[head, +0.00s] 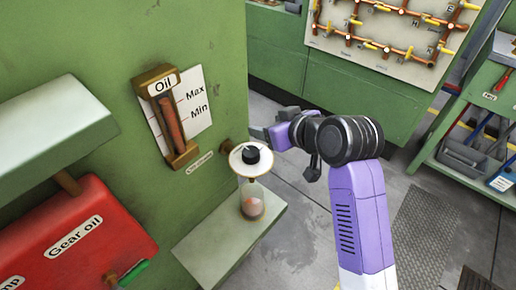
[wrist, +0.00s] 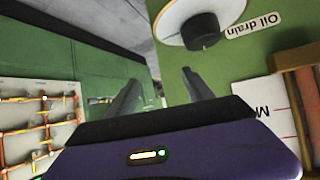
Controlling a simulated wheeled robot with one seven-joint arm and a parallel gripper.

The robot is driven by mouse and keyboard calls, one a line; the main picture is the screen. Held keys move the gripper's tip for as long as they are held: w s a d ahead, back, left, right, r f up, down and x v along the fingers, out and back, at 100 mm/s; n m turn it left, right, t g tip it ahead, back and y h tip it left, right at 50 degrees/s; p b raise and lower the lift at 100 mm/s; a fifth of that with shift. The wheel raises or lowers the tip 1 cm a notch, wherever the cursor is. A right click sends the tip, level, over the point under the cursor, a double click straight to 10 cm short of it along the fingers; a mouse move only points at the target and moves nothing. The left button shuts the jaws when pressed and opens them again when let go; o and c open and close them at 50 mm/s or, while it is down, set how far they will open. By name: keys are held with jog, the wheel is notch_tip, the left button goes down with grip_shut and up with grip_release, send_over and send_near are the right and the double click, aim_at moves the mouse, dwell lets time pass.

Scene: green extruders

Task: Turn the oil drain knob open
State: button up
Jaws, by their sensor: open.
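The oil drain knob (head: 251,155) is a black knob on a round white disc (head: 238,163), above a clear cylinder (head: 252,203) with reddish contents. In the wrist view the knob (wrist: 202,32) is near the top, with an "Oil drain" label (wrist: 253,25) beside it. My gripper (head: 258,132) is just behind and above the knob in the head view, near the green machine's edge. In the wrist view my gripper (wrist: 160,80) has its two dark fingers apart with nothing between them. The knob is outside the fingers, and they do not appear to touch it.
The oil gauge (head: 170,117) with Max and Min marks is on the green machine wall (head: 225,75). A small green ledge (head: 205,250) is under the cylinder. A red gear oil container (head: 75,235) is at lower left. Grey floor (head: 290,220) is open to the right.

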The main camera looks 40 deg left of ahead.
aim_at(252, 151)
jog(key=n+g, duration=0.1)
jog(key=s+g+h, duration=0.1)
jog(key=s+r+n+h, duration=0.1)
jog(key=shift+a+n+g, duration=0.25)
jog(key=shift+n+g, duration=0.05)
jog(key=shift+g, duration=0.1)
jog(key=s+d+r+n+g+h, duration=0.3)
jog(key=h, duration=0.1)
jog(key=shift+b+x, duration=0.3)
jog(key=shift+x, duration=3.25)
jog(key=shift+s+d, duration=0.1)
jog(key=shift+d, duration=0.05)
grip_shut()
